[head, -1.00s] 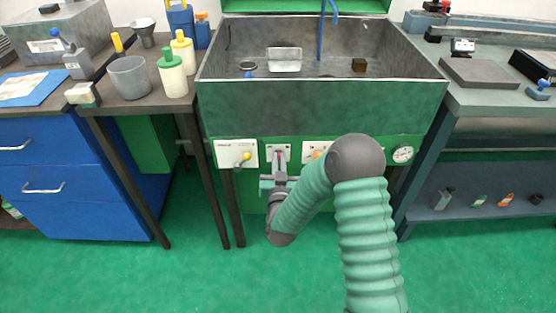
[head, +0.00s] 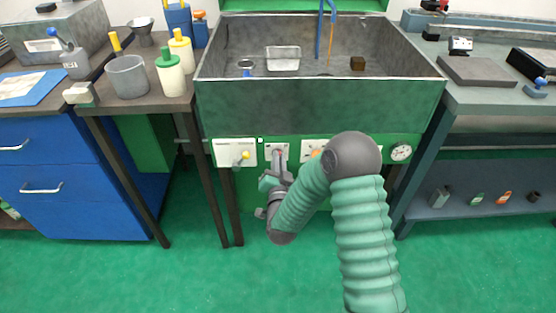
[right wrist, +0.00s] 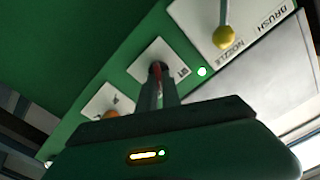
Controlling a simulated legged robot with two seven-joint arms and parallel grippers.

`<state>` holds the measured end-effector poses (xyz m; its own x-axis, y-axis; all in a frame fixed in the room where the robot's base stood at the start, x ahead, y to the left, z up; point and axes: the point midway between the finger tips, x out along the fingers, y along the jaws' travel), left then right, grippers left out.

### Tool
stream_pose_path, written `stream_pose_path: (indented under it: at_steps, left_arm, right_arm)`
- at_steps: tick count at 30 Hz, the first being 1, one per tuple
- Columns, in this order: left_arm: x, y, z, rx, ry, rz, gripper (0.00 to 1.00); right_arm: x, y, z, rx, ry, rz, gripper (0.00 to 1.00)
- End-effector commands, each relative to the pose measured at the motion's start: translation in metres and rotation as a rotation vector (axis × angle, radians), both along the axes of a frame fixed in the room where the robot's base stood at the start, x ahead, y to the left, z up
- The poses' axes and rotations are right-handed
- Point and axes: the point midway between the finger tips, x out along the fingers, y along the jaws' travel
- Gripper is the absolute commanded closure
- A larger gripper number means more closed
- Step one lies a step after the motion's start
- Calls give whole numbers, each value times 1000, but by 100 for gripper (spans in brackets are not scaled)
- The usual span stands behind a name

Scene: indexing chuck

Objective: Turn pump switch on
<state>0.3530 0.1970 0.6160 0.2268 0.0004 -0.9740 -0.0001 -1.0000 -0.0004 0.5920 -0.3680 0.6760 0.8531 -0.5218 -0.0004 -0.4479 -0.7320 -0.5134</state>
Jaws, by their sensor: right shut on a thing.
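The pump switch is a small red lever (right wrist: 157,70) on a small white plate (right wrist: 146,62) on the green front under the sink. In the head view the plate (head: 269,149) sits between two wider plates. My right gripper (right wrist: 157,90) is shut on the switch, its two fingers pointing at the plate and hiding most of the lever. In the head view my right gripper (head: 278,160) reaches up to the plate and is tilted. My left gripper is not in view.
A plate marked brush and nozzle with a yellow-knobbed lever (head: 245,155) is close on the left. A plate with an orange knob (head: 315,153) is on the right, partly behind my arm. A gauge (head: 401,152) is farther right. The sink (head: 300,105) overhangs these.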

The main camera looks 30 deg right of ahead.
Motion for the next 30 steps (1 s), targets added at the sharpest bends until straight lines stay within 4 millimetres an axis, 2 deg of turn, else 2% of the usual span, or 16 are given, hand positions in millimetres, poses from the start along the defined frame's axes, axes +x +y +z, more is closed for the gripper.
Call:
stream_pose_path:
  at_steps: [6, 7, 12, 23, 26, 30]
  left_arm:
    - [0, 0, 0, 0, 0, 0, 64]
    - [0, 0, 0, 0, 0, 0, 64]
    - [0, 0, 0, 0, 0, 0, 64]
    - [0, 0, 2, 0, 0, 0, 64]
    - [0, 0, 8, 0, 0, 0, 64]
    - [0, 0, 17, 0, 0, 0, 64]
  right_arm:
    - [-2, -1, -2, 3, 6, -3, 100]
    - [-2, -1, -2, 3, 6, -3, 91]
    - [-1, -1, -2, 2, 4, -2, 70]
    - [-5, 3, -1, 0, 4, 0, 70]
    - [-19, 12, 0, 1, 7, 1, 70]
    - [-52, 33, 1, 1, 10, 3, 70]
